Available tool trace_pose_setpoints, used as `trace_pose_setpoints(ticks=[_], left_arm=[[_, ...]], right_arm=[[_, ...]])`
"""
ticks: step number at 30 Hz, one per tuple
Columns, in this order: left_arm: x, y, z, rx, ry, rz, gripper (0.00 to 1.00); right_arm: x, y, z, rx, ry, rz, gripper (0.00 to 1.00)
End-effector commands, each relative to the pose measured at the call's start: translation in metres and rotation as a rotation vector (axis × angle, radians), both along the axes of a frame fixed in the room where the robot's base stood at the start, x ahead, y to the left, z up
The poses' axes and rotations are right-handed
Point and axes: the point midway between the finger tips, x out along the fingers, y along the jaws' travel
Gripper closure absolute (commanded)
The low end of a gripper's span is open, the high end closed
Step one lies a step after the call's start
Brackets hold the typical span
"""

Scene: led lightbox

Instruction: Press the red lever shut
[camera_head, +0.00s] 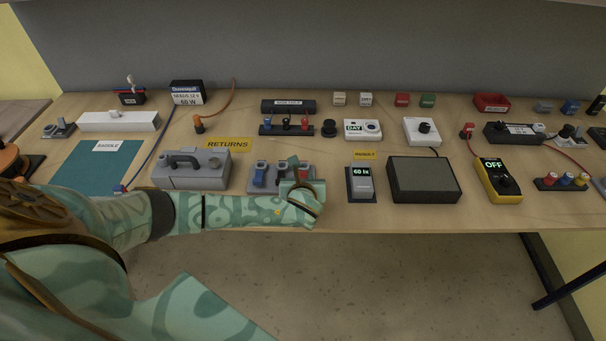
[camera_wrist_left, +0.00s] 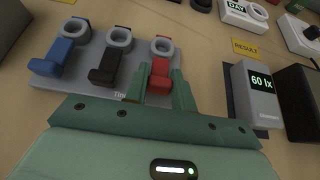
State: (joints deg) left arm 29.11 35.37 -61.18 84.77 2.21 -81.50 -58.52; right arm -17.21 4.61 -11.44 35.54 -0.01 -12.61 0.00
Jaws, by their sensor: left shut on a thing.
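A grey lever block (camera_wrist_left: 85,90) carries blue (camera_wrist_left: 57,57), black (camera_wrist_left: 105,68) and red levers, each with a grey ring behind it. The red lever (camera_wrist_left: 160,75) is the right-hand one in the left wrist view. My left gripper (camera_wrist_left: 158,92) has one finger on each side of the red lever and is shut on it. In the head view my left gripper (camera_head: 299,178) covers the right part of the block, and the red lever (camera_head: 304,173) shows only partly. My right gripper is not in view.
A small meter reading 60 lx (camera_head: 361,183) stands just right of the block, beside a dark panel box (camera_head: 424,180). A grey case with a handle (camera_head: 191,169) stands to the left. A row of coloured posts (camera_head: 286,127) sits behind. The table's front edge is close.

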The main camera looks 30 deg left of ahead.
Motion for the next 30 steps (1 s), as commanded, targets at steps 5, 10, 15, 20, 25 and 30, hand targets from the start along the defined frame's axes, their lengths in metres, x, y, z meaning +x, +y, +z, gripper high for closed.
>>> trace_pose_setpoints(ticks=[5, 10, 15, 20, 25, 30], left_arm=[[-0.0027, -0.0019, -0.0082, 0.047, -0.075, 0.000, 0.97], [-0.0030, -0.0018, -0.0097, 0.077, -0.125, 0.000, 0.97], [-0.0030, -0.0016, -0.0100, 0.091, -0.148, 0.001, 0.97], [-0.0029, -0.0017, -0.0096, 0.095, -0.155, 0.000, 0.97], [-0.0029, -0.0015, -0.0097, 0.096, -0.154, 0.001, 0.97], [-0.0029, -0.0014, -0.0096, 0.096, -0.154, 0.001, 0.53]], right_arm=[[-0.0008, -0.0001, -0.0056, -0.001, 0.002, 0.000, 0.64], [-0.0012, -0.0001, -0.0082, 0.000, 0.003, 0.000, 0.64], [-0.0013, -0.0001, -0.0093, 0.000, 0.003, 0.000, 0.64], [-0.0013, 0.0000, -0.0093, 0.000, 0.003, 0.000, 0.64], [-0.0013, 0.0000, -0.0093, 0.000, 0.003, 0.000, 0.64], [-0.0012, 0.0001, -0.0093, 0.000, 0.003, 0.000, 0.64]])
